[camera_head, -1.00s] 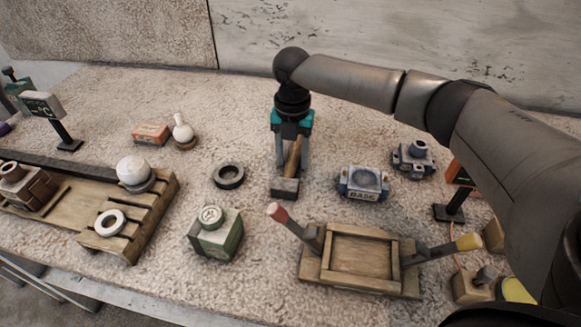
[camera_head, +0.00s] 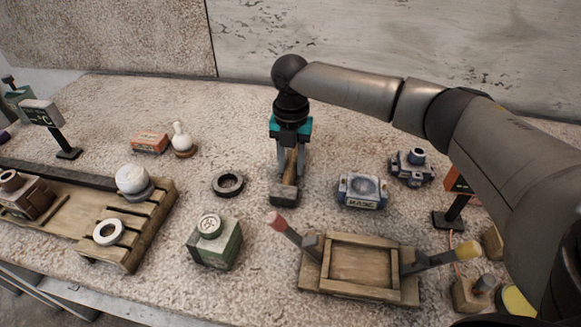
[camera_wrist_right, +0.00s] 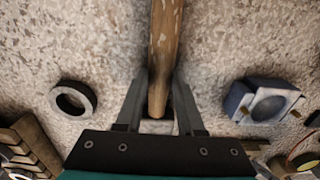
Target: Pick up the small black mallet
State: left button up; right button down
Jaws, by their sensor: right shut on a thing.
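The small mallet has a dark block head (camera_head: 284,194) and a worn wooden handle (camera_wrist_right: 165,45). In the head view it is on the stone table, with the handle rising between my fingers. My right gripper (camera_head: 291,172) points down over it and is shut on the handle. In the right wrist view the handle runs from the top edge down between the two grey fingers (camera_wrist_right: 160,112). The mallet's head is mostly hidden there. I cannot see a clear gap between the head and the table. My left gripper is not in view.
A dark ring (camera_head: 228,184) lies left of the mallet and a blue-grey base block (camera_head: 363,191) stands to its right. A wooden tray with two handles (camera_head: 330,292) sits in front. A green box (camera_head: 214,244) and a slatted pallet (camera_head: 150,222) are at left.

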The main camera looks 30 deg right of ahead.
notch_tip(320, 180, up, 15)
jog(key=p, duration=0.4)
notch_tip(320, 180, up, 5)
send_over(291, 165)
pick_arm(q)
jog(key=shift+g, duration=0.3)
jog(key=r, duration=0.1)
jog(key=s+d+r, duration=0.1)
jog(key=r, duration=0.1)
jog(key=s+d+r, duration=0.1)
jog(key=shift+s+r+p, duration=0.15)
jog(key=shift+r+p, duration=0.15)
jog(key=shift+p, duration=0.05)
pick_arm(e)
jog(key=shift+f, duration=0.15)
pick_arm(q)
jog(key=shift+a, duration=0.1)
